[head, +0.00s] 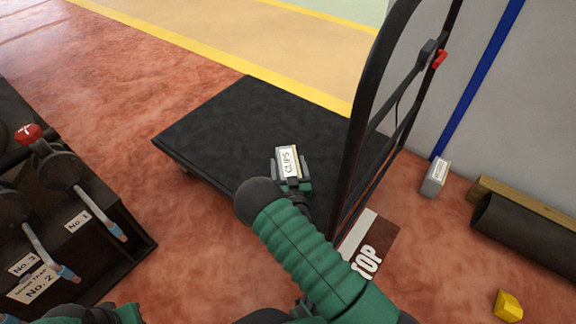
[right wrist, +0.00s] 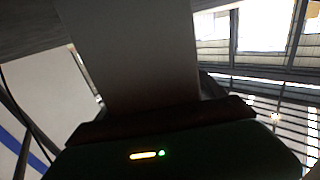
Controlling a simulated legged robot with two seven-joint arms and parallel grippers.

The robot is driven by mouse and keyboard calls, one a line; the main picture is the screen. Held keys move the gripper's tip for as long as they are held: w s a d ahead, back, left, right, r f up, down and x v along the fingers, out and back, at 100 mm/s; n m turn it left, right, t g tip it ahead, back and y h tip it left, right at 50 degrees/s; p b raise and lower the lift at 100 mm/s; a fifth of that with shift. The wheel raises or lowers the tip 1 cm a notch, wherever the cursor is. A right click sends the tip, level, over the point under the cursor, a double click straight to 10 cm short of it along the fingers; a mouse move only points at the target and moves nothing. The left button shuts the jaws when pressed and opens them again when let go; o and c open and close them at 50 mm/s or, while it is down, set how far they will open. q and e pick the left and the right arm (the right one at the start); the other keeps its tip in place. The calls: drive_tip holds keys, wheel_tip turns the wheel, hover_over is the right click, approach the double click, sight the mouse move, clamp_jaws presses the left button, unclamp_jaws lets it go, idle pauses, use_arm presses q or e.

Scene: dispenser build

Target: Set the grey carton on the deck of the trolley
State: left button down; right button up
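A small grey carton (head: 287,162) with a white label reading "CLIPS" is in my right gripper (head: 290,172), over the black trolley deck (head: 225,125). The right gripper is shut on it, with a finger on each side. In the right wrist view the carton's plain grey face (right wrist: 135,55) fills the space in front of the gripper (right wrist: 155,115). I cannot tell whether the carton touches the deck. Only dark and green parts of my left arm show at the bottom left edge; its fingers cannot be made out.
The trolley's black handle frame (head: 361,115) rises right of the carton. A light grey box (head: 436,177) stands on the floor by the wall. A dark lever stand (head: 100,245) is at the left. A yellow block (head: 508,305) lies lower right. The deck around the carton looks clear.

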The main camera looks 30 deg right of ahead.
drive_tip(key=shift+o, duration=0.2)
drive_tip(key=p+v, duration=0.3)
drive_tip(key=r+p+v, duration=0.1)
drive_tip(key=v, duration=0.1)
drive_tip(key=p+v, duration=0.1)
drive_tip(key=v, duration=0.1)
drive_tip(key=p+v, duration=0.1)
drive_tip(key=v, duration=0.1)
drive_tip(key=f+p+v, duration=0.1)
drive_tip(key=v, duration=0.2)
drive_tip(key=shift+p, duration=0.35)
drive_tip(key=shift+a, duration=0.1)
